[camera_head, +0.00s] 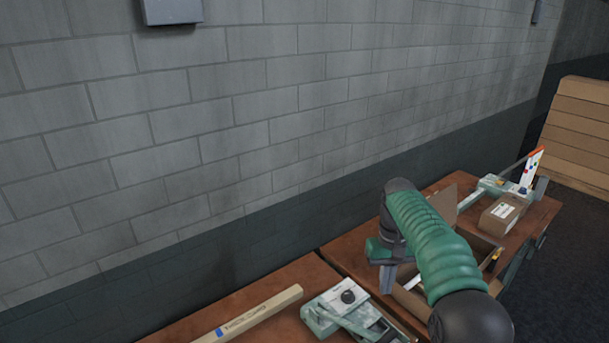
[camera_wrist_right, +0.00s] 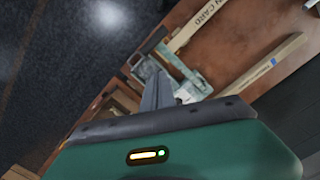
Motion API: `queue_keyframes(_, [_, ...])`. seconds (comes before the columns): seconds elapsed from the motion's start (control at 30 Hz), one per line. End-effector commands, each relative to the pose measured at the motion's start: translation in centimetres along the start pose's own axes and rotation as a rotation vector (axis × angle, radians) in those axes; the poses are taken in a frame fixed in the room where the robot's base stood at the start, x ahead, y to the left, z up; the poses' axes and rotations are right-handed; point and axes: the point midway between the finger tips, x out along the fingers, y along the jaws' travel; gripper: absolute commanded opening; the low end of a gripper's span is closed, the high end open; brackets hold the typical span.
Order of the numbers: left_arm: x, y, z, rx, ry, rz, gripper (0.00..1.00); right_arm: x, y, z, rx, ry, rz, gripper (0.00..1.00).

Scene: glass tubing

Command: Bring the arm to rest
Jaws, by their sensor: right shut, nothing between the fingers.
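My right arm, green with black joints, reaches in from the bottom right of the head view. Its gripper (camera_head: 387,282) points down above the bench, beside an open cardboard box (camera_head: 412,301) that the arm partly covers. The fingers are shut with nothing between them. In the right wrist view the shut fingers (camera_wrist_right: 157,88) show in front of a pale green metal device. My left gripper is in neither view.
Wooden workbenches (camera_head: 250,296) run along a grey block wall. The green device (camera_head: 343,309) and a lettered wooden bar (camera_head: 250,314) lie on the near bench. Stacked cardboard (camera_head: 580,125) is beyond.

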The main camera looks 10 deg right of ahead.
Motion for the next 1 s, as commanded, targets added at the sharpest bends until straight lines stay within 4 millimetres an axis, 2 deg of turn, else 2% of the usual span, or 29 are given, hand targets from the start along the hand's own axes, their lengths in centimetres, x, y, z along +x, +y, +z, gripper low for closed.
queue_keyframes(0.03, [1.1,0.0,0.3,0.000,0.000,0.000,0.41,1.4,-0.6,0.5,-0.006,0.011,0.002,0.00])
queue_keyframes(0.17, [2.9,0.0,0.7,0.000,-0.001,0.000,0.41,4.9,-2.0,2.6,-0.021,0.067,0.009,0.00])
queue_keyframes(0.27, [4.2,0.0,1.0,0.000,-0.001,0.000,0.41,7.7,-3.1,5.0,-0.029,0.112,0.010,0.00])
queue_keyframes(0.47, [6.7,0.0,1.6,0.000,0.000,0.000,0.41,14.0,-4.9,11.6,-0.037,0.199,0.006,0.00])
queue_keyframes(0.6, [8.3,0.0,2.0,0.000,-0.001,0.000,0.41,18.4,-5.6,17.1,-0.038,0.257,0.001,0.00])
queue_keyframes(0.7, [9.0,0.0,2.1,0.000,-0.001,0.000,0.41,20.6,-5.9,20.4,-0.037,0.288,-0.003,0.00])
queue_keyframes(0.83, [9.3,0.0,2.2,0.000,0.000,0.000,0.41,21.9,-6.0,22.5,-0.035,0.310,-0.006,0.00])
queue_keyframes(1.0, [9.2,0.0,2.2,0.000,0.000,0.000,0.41,22.1,-6.0,22.9,-0.035,0.312,-0.007,0.00])
